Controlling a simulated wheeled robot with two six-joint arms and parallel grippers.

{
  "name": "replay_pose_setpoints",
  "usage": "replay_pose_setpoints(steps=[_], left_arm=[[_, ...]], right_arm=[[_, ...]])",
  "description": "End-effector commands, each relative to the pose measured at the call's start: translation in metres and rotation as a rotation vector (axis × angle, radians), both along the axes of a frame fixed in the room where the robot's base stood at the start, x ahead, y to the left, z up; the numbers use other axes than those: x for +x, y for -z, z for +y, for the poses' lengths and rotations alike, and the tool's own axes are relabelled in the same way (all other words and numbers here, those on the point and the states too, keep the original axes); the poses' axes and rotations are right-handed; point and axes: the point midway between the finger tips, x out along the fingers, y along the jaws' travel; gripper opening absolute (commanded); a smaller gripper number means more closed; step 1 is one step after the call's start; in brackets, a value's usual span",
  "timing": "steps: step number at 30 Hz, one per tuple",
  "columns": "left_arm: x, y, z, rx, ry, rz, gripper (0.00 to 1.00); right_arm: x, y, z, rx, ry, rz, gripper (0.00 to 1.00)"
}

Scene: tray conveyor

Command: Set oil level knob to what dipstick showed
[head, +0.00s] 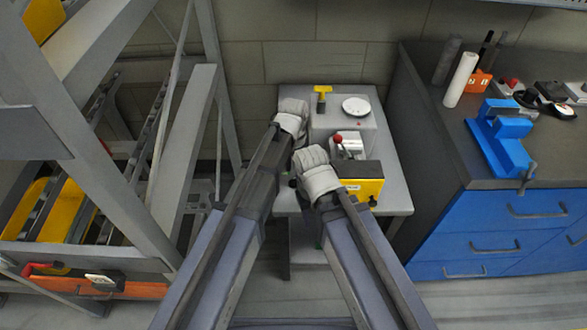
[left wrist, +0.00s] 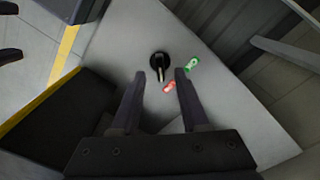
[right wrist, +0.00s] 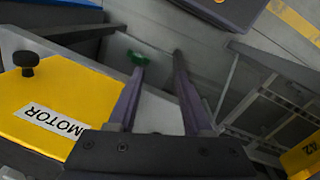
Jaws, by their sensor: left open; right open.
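A black round knob (left wrist: 159,60) with a pale pointer mark is on a grey face in the left wrist view. The pointer is toward the bottom of that view. A red label (left wrist: 170,86) and a green label (left wrist: 193,65) lie beside the knob. My left gripper (left wrist: 157,76) is open, with the knob showing beyond and between its fingertips; contact cannot be told. A yellow T-shaped handle (head: 322,93), perhaps the dipstick, stands on the grey machine (head: 392,180) in the head view. My right gripper (right wrist: 155,62) is open and empty beside the yellow MOTOR box (right wrist: 60,95).
A white disc (head: 356,107) and a red-tipped lever (head: 339,140) are on the machine. A dark bench (head: 450,150) with blue drawers is on the right, a grey metal frame (head: 190,130) on the left.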

Motion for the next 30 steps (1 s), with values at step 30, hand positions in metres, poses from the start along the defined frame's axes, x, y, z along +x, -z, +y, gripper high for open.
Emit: replay_pose_setpoints(steps=[30], left_arm=[[-0.012, -0.043, 0.021, -0.001, -0.072, -0.006, 0.45]], right_arm=[[0.000, -0.043, 0.000, 0.000, 0.000, 0.000, 0.50]])
